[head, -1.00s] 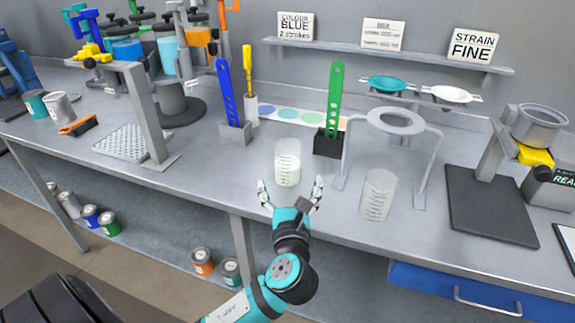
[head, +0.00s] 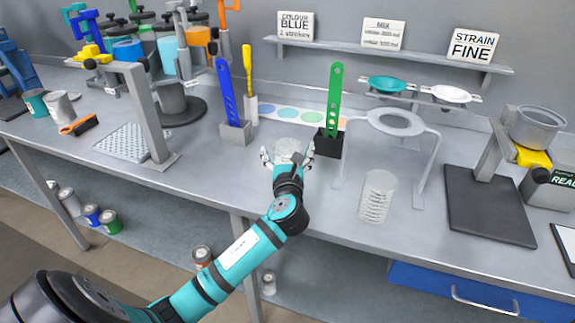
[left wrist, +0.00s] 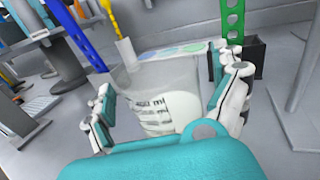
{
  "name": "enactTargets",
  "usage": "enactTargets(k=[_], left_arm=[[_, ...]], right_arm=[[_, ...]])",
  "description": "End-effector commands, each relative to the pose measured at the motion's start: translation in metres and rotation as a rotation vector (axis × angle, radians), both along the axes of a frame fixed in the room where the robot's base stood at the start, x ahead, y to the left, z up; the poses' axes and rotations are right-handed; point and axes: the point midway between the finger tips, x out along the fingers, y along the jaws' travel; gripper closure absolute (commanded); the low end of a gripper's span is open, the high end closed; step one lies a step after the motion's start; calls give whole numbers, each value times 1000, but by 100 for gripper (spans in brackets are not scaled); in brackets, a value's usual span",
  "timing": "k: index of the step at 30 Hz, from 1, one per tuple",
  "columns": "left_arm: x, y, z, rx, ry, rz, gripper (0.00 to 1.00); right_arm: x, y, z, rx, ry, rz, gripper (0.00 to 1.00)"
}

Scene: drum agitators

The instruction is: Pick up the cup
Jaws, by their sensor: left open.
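A clear cup (head: 287,146) with pale contents stands on the grey bench, mostly hidden behind my left gripper in the head view. In the left wrist view the cup (left wrist: 158,95) shows dark printed marks and stands upright between the fingers. My left gripper (head: 287,156) is open, with one finger on each side of the cup; it also shows in the left wrist view (left wrist: 168,105). I cannot tell whether the fingers touch the cup. My right gripper is not in view.
Behind the cup stand a blue paddle in a grey holder (head: 236,132) and a green paddle in a black holder (head: 328,143). A grey ring stand (head: 396,122) is to the right. A dark-plated stand (head: 487,208) is further right.

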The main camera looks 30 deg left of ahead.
Motion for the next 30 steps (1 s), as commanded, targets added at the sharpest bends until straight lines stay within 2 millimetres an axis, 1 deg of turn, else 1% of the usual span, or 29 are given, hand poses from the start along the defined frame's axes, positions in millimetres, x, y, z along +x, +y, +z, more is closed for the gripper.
enactTargets(k=[6,22,30], left_arm=[[1,0,0,0,0,-1,4],[1,0,0,0,0,-1,73],[1,0,1,1,-2,-1,74]], right_arm=[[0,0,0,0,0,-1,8],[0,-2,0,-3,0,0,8],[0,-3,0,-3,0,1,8]])
